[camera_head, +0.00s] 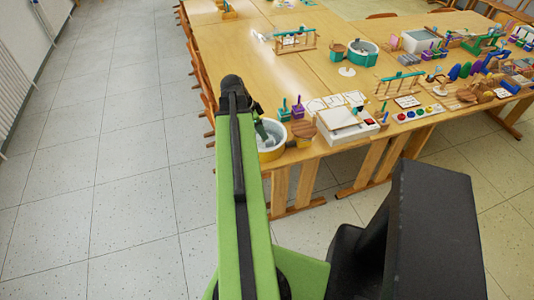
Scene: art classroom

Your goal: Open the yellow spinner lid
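A round tub with a yellow lower side and a pale rim (271,153) stands at the near left corner of the table. It looks like the yellow spinner. Its top shows a grey-blue inside; I cannot tell whether a clear lid covers it. My arm reaches out to the tub and hides its left part. My gripper (261,128) is at or just above the tub's far left rim. It is small and partly hidden by my arm, so its opening and any contact are unclear. A round brown-orange piece (303,130) stands just right of the tub.
The wooden table (235,60) has a bare stretch at its left. Right of the tub are purple-and-green pieces (290,109), a white box (346,127) and many toys. A teal tub (362,54) stands farther back. Chairs line the left edge; the floor (120,170) there is clear.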

